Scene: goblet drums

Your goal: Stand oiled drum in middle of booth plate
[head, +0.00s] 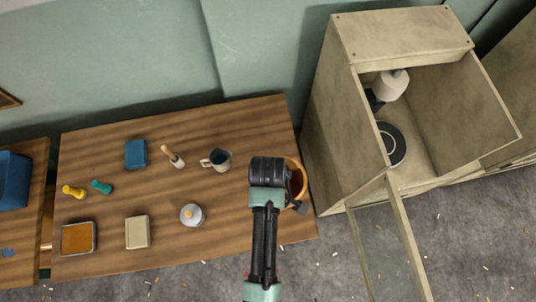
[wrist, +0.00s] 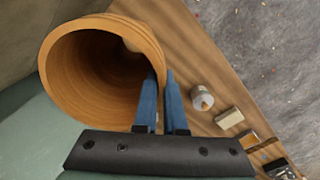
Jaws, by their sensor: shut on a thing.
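The drum is an orange-brown hollow wooden body, its round open mouth facing the camera in the wrist view (wrist: 60,75). In the head view the drum (head: 298,178) shows partly behind my wrist, over the table's right end. My gripper (wrist: 161,76) is shut on the drum's wall, one blue finger at the inside of the rim and one outside. The fingers are hidden in the head view. I cannot tell whether the drum touches the table. The booth plate (head: 401,147), a dark disc with a pale ring, lies on the floor of the beige booth (head: 335,130) and is bare.
The booth's glazed door (head: 385,245) hangs open at the front. A white rounded object (head: 391,86) is at the booth's back, above the plate. On the wooden table (head: 240,215) are a jug (head: 216,160), brush (head: 173,157), lidded jar (head: 191,215), beige block (head: 138,232) and orange-filled tray (head: 78,239).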

